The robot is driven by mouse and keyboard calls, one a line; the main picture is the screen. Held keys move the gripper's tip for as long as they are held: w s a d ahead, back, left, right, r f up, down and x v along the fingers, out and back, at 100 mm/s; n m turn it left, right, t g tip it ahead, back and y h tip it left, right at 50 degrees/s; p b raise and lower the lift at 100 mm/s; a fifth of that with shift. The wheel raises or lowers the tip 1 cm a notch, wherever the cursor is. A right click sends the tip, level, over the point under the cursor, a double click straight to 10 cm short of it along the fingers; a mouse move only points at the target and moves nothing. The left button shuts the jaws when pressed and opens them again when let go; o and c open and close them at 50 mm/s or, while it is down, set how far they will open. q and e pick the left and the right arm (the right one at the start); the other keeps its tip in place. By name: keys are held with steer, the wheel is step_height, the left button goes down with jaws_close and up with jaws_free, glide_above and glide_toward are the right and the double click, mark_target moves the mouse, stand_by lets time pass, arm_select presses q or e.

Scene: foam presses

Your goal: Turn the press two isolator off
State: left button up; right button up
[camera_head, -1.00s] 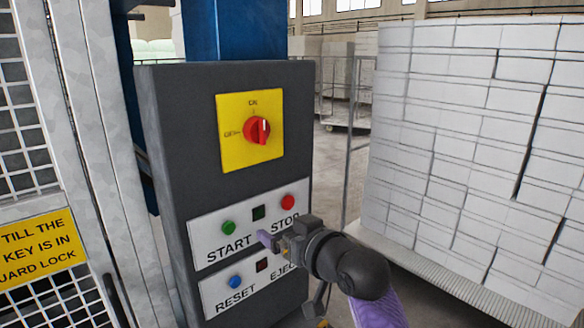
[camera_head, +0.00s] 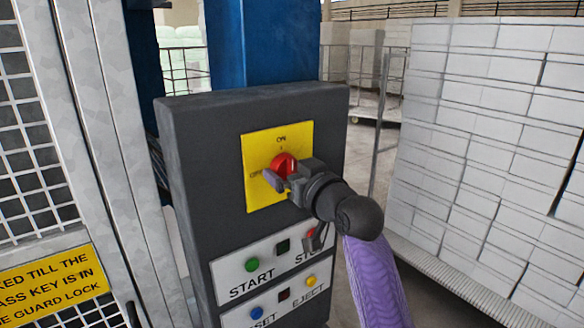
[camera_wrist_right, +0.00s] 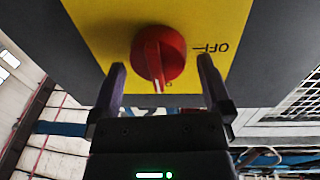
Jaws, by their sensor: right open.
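The isolator is a red rotary knob (camera_head: 283,164) on a yellow plate (camera_head: 304,139) marked ON at the top and OFF at the left, high on a dark grey control box. In the head view my right gripper (camera_head: 282,180) is at the knob and partly covers it and the OFF mark. In the right wrist view the red knob (camera_wrist_right: 158,54) sits between the two open purple-grey fingers of my right gripper (camera_wrist_right: 160,78), with a gap on each side. The knob's white pointer line is toward the ON side. My left gripper is not in view.
Below on the box (camera_head: 196,150) are a green START button (camera_head: 252,265), a red STOP button partly hidden by my arm, a blue RESET button (camera_head: 256,312) and a yellow EJECT button (camera_head: 311,281). A mesh guard (camera_head: 22,150) stands left; stacked white blocks (camera_head: 480,150) stand right.

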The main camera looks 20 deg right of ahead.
steer(key=shift+w, duration=0.15)
steer(key=c, duration=1.1)
steer(key=shift+c, duration=0.2)
